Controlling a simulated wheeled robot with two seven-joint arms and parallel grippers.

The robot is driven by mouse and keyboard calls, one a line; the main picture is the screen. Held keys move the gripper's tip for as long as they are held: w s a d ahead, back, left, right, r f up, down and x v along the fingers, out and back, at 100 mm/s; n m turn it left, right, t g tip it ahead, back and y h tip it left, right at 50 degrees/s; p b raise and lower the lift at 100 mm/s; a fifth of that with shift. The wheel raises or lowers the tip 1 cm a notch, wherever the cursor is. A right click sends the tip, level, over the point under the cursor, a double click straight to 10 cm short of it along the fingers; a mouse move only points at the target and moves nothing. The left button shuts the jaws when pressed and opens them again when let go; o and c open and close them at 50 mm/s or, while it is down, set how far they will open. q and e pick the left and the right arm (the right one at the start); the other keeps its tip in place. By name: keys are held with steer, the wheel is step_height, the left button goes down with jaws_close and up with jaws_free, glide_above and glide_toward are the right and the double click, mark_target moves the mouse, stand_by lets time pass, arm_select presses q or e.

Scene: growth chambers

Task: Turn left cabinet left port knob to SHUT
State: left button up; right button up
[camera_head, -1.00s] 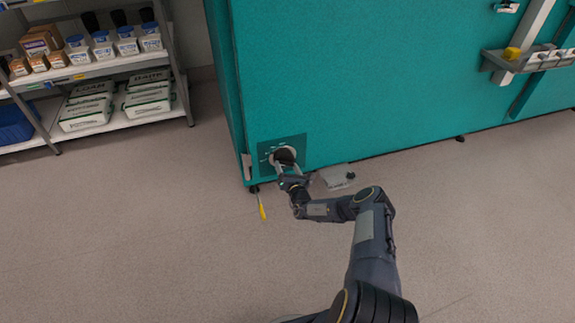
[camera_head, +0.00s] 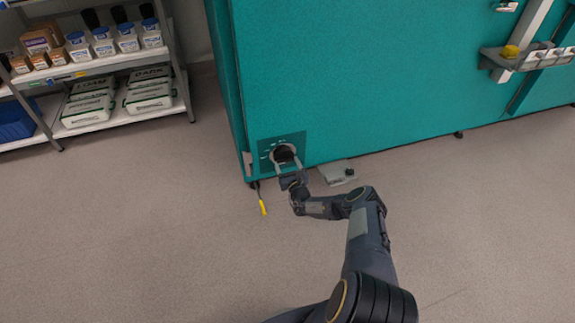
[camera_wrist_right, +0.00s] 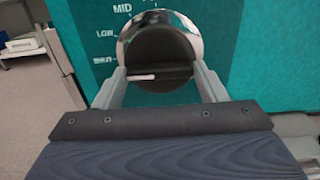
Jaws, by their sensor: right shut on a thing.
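The port knob (camera_head: 284,154) is a dark round knob in a shiny ring, low on the teal cabinet (camera_head: 350,80) near its left corner. In the right wrist view the knob (camera_wrist_right: 160,58) has a raised grip bar with a white pointer line, which lies nearly level and points left. The dial plate (camera_wrist_right: 105,30) shows MID, LOW and a lower label too blurred to read surely. My right gripper (camera_head: 287,164) is shut on the knob, one finger at each side; it also shows in the right wrist view (camera_wrist_right: 160,80). My left gripper is not in view.
A grey box (camera_head: 337,173) lies on the floor right of the knob. A yellow-handled tool (camera_head: 262,205) hangs or lies below the cabinet corner. A shelf rack (camera_head: 120,122) with tubs and bags stands at the left. The floor in front is clear.

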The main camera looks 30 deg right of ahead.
steer(key=o, duration=1)
steer(key=shift+s, duration=0.1)
steer(key=shift+s+p, duration=0.3)
steer(key=shift+s, duration=0.05)
steer(key=p+v, duration=0.3)
steer(key=v, duration=0.4)
